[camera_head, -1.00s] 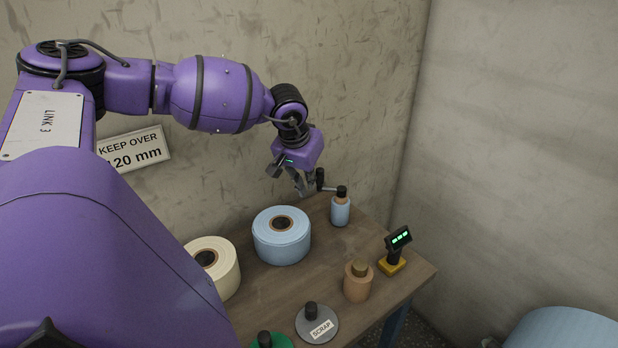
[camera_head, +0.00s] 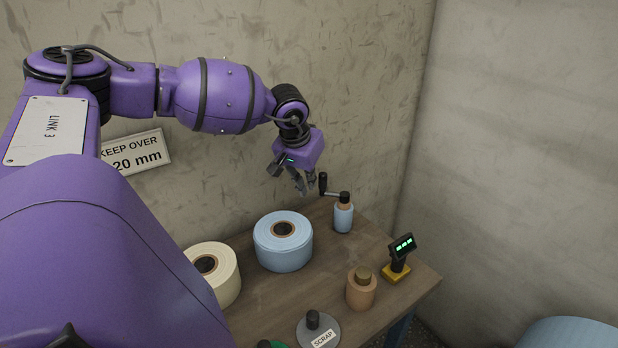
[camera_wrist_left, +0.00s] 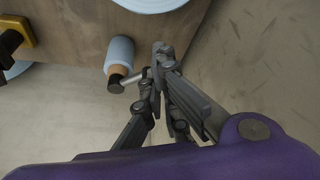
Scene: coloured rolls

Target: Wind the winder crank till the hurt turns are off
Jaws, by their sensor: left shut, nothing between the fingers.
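The winder (camera_head: 343,217) is a small upright core wound in light blue with a black cap, at the back of the bench. Its crank (camera_head: 332,194) reaches left from the cap to an upright black knob (camera_head: 323,183). My left gripper (camera_head: 304,188) is shut and empty, just left of the knob. In the left wrist view the gripper (camera_wrist_left: 160,62) covers the crank's outer end, so the knob is hidden there; contact cannot be told. The winder (camera_wrist_left: 119,55) shows beside the fingers. A large light-blue roll (camera_head: 283,252) lies in front. My right gripper is not in view.
A cream roll (camera_head: 222,277) lies left of the blue one. A brown spool (camera_head: 361,292), a small display with green lights (camera_head: 404,244) and a grey disc labelled SCRAP (camera_head: 306,333) stand nearer the front. The wall (camera_head: 370,100) is close behind the winder.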

